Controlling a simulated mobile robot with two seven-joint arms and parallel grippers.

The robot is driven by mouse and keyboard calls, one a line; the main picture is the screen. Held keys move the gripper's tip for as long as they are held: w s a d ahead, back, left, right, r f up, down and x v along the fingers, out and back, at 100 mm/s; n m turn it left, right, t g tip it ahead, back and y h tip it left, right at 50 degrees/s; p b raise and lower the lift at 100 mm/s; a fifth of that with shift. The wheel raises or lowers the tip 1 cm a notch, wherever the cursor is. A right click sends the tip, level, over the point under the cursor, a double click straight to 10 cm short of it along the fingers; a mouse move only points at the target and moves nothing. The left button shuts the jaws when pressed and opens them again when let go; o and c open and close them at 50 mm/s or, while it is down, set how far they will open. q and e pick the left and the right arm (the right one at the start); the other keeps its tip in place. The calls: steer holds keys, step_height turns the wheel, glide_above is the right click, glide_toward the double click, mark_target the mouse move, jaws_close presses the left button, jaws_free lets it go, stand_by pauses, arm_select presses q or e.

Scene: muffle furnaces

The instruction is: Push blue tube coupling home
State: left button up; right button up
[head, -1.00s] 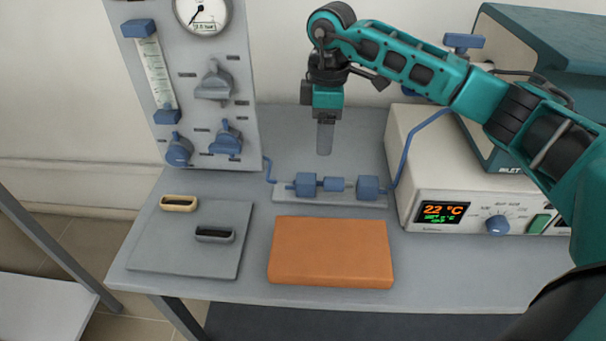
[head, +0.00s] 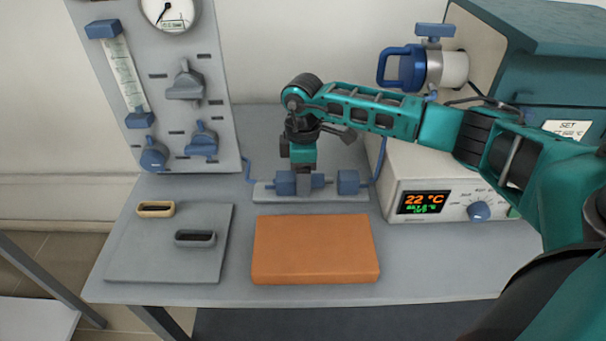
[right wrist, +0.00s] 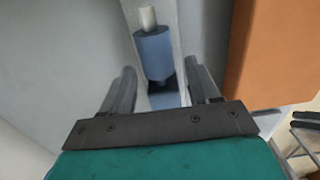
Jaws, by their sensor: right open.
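The blue tube coupling (head: 318,180) sits on a thin rod over a pale rail (head: 325,196) at the back of the bench, between a left blue block (head: 286,183) and a right blue block (head: 348,182). My right gripper (head: 303,188) points down between the left block and the coupling and partly hides both. In the right wrist view the coupling (right wrist: 153,52) lies just ahead of the open fingers (right wrist: 160,82), with the pale rod (right wrist: 148,18) beyond it. A darker blue part shows between the fingers. I cannot tell whether the fingers touch anything. My left gripper is not in view.
An orange block (head: 315,250) lies in front of the rail. A grey mat (head: 165,265) with two slotted holders is at left. A gauge panel (head: 215,90) stands behind left. A controller (head: 440,200) reading 22 °C and a furnace (head: 530,60) stand at right.

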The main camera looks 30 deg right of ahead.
jaws_close()
stand_by(0.6)
